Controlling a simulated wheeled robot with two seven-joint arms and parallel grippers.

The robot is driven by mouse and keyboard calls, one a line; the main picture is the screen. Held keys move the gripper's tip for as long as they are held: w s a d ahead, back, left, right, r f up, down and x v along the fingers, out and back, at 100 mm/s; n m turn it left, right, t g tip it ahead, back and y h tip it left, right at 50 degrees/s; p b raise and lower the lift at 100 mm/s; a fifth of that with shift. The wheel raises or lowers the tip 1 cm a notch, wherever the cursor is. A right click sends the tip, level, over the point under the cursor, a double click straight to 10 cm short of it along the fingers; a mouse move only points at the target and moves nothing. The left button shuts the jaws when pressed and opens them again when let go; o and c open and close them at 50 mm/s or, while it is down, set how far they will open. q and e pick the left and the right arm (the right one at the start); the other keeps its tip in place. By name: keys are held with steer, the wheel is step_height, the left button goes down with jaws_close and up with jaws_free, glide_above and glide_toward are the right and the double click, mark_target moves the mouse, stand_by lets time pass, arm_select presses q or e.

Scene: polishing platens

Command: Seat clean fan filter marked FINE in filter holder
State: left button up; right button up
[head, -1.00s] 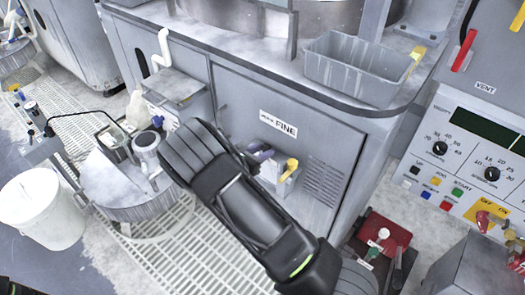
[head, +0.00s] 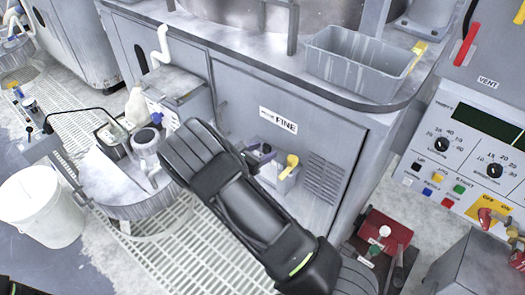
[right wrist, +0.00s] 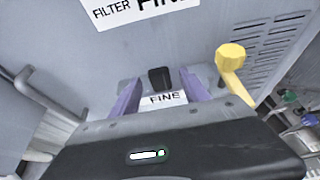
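The filter holder (head: 287,178) is a grey box low on the cabinet front, with a yellow lever (head: 291,163) on its right. My right gripper shows two purple fingers (right wrist: 161,98), one on each side of a white plate marked FINE (right wrist: 164,99), the visible part of the filter. The fingers seem to bear on the plate's sides. A black block (right wrist: 160,78) stands just behind it. The yellow lever also shows in the right wrist view (right wrist: 231,62). My forearm covers part of the holder in the head view; how deep the filter sits is hidden. My left gripper is out of view.
A FINE label (head: 278,120) is on the cabinet above the holder, and vent slots (head: 323,178) lie to its right. A grey bin (head: 360,68) stands on the ledge above. A control panel (head: 470,165) is at right, a white bucket (head: 40,207) at left.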

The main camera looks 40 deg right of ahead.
steer(key=v, duration=0.7)
steer(key=shift+a, duration=0.35)
steer(key=shift+s+r, duration=0.1)
stand_by(0.7)
steer(key=s+a+f+m+g+y+p, duration=0.1)
steer(key=s+a+f+m+g+y, duration=0.3)
steer(key=s+f, duration=0.5)
steer(key=s+a+f+m+g+y+p, duration=0.1)
steer(key=s+a+f+m+g+y, duration=0.15)
steer(key=s+a+f+y, duration=0.5)
steer(key=s+a+r+m+t+y+p, duration=0.2)
steer(key=s+a+m+y, duration=0.3)
steer(key=s+a+m, duration=0.4)
steer(key=a+m+t, duration=0.1)
steer(key=a+m, duration=0.5)
steer(key=m, duration=0.1)
steer(key=shift+s+r+m, duration=0.2)
steer(key=shift+r+m, duration=0.1)
steer(key=shift+m, duration=0.05)
